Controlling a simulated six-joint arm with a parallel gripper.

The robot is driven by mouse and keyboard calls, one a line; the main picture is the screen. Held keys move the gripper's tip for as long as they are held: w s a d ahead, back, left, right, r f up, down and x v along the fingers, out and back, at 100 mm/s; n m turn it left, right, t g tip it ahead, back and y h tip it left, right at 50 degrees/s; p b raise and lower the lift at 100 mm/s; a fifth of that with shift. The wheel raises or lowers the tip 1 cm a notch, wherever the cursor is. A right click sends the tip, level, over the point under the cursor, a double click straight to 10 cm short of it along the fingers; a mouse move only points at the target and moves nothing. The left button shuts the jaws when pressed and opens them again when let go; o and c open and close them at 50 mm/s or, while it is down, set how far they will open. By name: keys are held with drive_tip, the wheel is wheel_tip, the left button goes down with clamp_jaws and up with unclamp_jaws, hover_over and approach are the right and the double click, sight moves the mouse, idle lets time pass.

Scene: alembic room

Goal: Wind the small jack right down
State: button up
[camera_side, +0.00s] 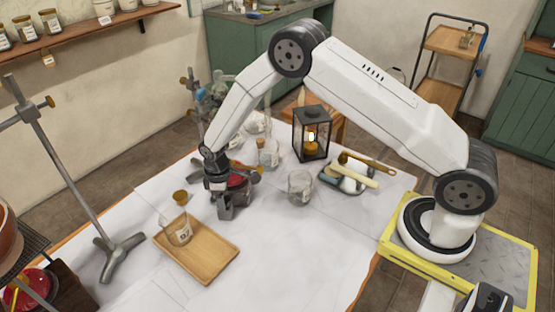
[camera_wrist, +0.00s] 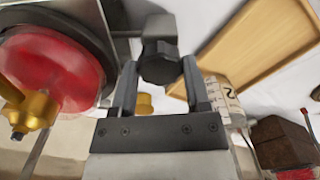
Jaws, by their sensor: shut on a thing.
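My gripper (camera_side: 222,192) points down at the middle of the white-covered table in the side view. In the wrist view its two fingers (camera_wrist: 160,68) are shut on a black knob (camera_wrist: 158,62). The knob sits at the end of a grey metal part, which I take to be the small jack (camera_wrist: 150,18). Most of the jack is hidden by the gripper and cut off by the picture edge, so its height cannot be told. A red round body (camera_wrist: 50,70) with a brass fitting is close beside it, also partly visible behind the gripper in the side view (camera_side: 238,182).
A wooden tray (camera_side: 215,262) with a labelled glass beaker (camera_side: 177,232) is close in front. A glass jar (camera_side: 300,187), a corked bottle (camera_side: 268,154), a lantern (camera_side: 311,140) and a tool tray (camera_side: 345,187) stand to the right. A metal stand (camera_side: 112,250) is at left.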

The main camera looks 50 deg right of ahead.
drive_tip(key=o, duration=1.3)
drive_tip(key=shift+m, duration=0.5)
